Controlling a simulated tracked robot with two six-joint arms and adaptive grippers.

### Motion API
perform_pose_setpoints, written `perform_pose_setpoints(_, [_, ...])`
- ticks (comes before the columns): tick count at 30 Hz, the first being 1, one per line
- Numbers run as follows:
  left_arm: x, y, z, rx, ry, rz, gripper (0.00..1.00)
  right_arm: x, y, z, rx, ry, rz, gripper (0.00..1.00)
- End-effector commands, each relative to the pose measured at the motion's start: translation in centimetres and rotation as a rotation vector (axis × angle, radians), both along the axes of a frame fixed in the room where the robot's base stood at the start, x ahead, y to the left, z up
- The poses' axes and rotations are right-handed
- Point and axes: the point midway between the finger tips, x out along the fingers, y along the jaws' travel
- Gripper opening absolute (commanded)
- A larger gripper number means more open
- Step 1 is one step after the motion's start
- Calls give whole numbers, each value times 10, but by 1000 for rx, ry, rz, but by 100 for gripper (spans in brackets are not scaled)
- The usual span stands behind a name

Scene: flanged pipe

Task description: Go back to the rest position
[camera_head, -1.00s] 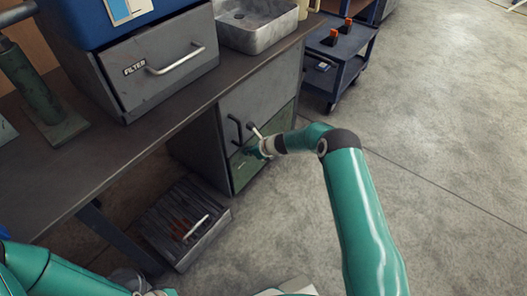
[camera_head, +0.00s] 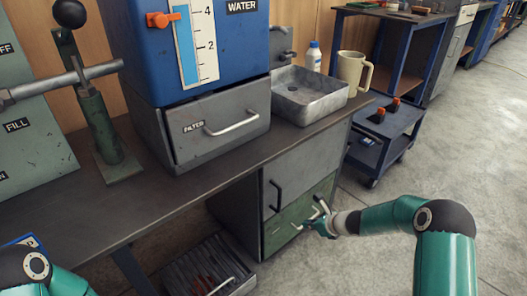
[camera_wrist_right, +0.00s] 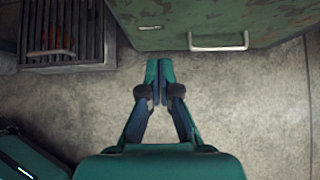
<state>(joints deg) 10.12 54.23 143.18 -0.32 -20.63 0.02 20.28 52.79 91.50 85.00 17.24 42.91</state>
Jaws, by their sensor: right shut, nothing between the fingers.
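My right gripper (camera_head: 320,225) is in front of the lower green drawer (camera_head: 280,234) of the bench cabinet, from this angle overlapping the area of its pale handle. In the right wrist view the fingers (camera_wrist_right: 159,78) are together and empty, pointing at the floor strip just short of the green drawer front (camera_wrist_right: 185,18). The pale handle (camera_wrist_right: 218,46) lies right of the fingertips, apart from them in that picture. My left arm shows only at the lower left of the head view; its gripper is out of frame.
A slatted metal box (camera_head: 205,270) stands on the floor under the bench (camera_head: 165,205); it also shows in the right wrist view (camera_wrist_right: 65,60). A blue trolley (camera_head: 385,140) stands behind the cabinet. The concrete floor (camera_head: 470,150) to the right is open.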

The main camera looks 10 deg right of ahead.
Motion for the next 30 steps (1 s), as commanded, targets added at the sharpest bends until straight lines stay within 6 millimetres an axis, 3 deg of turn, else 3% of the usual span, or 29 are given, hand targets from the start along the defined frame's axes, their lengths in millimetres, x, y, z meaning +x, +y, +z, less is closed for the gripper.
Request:
perform_pose_setpoints(4, [0,0,0,0,0,0,0,-6,28,-2,8,14,50,0])
perform_pose_setpoints(8, [0,0,0,0,0,0,0,-52,67,-25,-28,90,204,0])
perform_pose_setpoints(11, [0,0,0,0,0,0,0,-111,95,-52,-132,155,428,0])
perform_pose_setpoints(15, [0,0,0,0,0,0,0,-212,116,-82,-341,171,896,0])
perform_pose_setpoints(18, [0,0,0,0,0,0,0,-269,120,-90,-471,99,1239,0])
perform_pose_setpoints(21, [0,0,0,0,0,0,0,-307,122,-92,-565,-8,1517,0])
perform_pose_setpoints(27, [0,0,0,0,0,0,0,-348,131,-86,-703,-311,1928,0])
perform_pose_setpoints(30, [0,0,0,0,0,0,0,-348,137,-81,-804,-510,2083,0])
